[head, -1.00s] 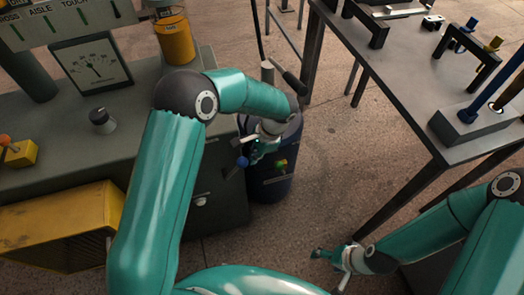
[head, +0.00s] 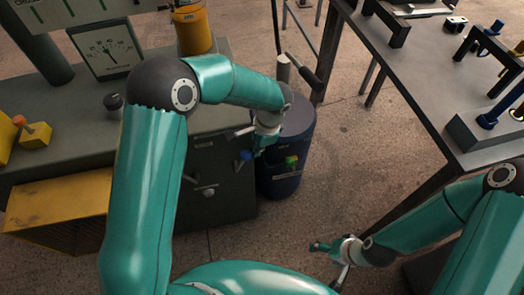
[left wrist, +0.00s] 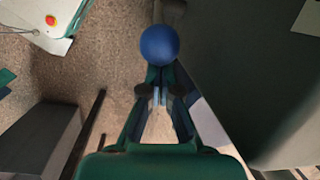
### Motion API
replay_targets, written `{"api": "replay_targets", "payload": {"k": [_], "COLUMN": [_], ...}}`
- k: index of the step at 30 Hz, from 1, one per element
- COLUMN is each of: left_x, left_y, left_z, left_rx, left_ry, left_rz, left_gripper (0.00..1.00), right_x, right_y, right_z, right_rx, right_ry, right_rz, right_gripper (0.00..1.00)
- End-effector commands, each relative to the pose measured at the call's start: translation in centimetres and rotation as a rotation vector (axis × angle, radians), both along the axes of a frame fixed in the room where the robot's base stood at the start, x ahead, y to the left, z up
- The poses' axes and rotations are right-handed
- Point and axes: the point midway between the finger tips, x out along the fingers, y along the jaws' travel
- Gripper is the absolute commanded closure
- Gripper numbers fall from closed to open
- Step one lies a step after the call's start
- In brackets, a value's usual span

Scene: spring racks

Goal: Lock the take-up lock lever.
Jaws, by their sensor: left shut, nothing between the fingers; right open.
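A blue ball knob (head: 245,155) shows beside the grey cabinet's right end, just below my left gripper (head: 262,145). I take it as the end of the take-up lock lever; no label confirms this. In the left wrist view the blue knob (left wrist: 160,45) is just beyond the tips of my left gripper (left wrist: 160,93). The fingers are closed together with nothing between them. I cannot tell whether they touch the knob, and its lever arm is mostly hidden. My right gripper (head: 328,248) is open and empty, low over the floor at the bottom right.
A blue drum (head: 297,135) stands right of the grey cabinet (head: 225,185), with a small green and yellow part (head: 291,161) in front of it. A black-handled lever (head: 303,70) rises behind. A dark table (head: 425,90) with fixtures stands right. Floor between is clear.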

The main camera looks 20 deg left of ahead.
Motion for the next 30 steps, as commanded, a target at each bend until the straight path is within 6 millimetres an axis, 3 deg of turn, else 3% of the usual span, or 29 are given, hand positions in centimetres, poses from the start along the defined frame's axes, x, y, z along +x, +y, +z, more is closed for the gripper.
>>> {"api": "replay_targets", "payload": {"k": [8,13,24,30], "left_x": [0.0,0.1,0.1,0.0], "left_y": [-0.1,-0.1,-0.6,-0.7], "left_z": [0.1,1.1,7.5,9.7], "left_rx": [0.0,0.001,0.0,0.0], "left_ry": [0.0,-0.001,-0.001,0.0], "left_rz": [-0.002,0.0,0.003,0.006], "left_gripper": [1.0,1.0,1.0,1.0], "right_x": [0.0,0.0,0.0,0.0], "right_y": [0.0,0.0,0.0,0.0], "right_z": [0.1,0.9,5.3,6.7], "right_rx": [0.0,0.0,0.0,0.0], "right_ry": [0.0,0.0,0.0,0.0], "right_rz": [0.0,0.0,0.0,0.0], "right_gripper": [0.24,0.24,0.24,0.24]}}
